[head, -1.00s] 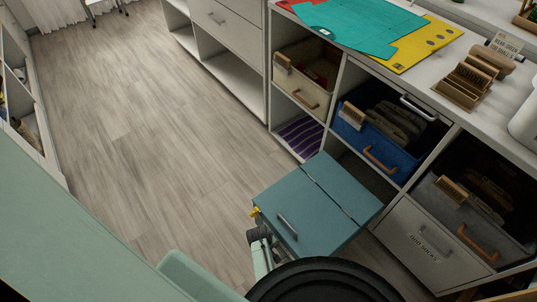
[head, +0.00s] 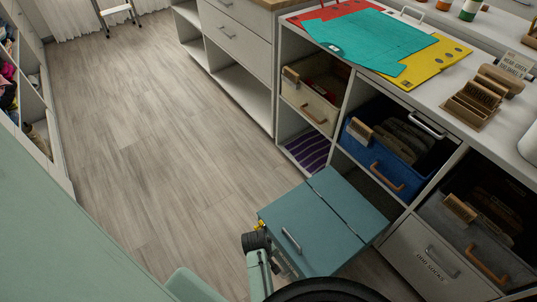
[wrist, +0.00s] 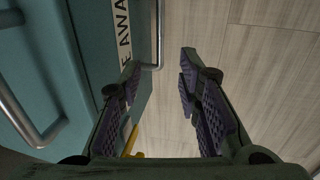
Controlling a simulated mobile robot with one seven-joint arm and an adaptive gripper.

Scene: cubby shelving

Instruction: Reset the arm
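My gripper (wrist: 160,85) is open in the wrist view, its two dark padded fingers spread apart with only floor visible between them. It is beside a teal box (wrist: 85,60) with a metal handle (wrist: 30,110) and a partly visible label reading "E AWA". In the head view the teal box (head: 318,232) sticks out in front of the cubby shelving, with a handle on its near section. My arm's dark wrist part is at the box's left side; the fingers cannot be made out there.
The cubby shelving on the right holds a beige bin (head: 314,100), a blue bin (head: 380,160) and a grey bin (head: 470,240). Teal and yellow sheets and a wooden rack (head: 478,102) lie on the counter. The wood floor (head: 140,150) to the left is clear.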

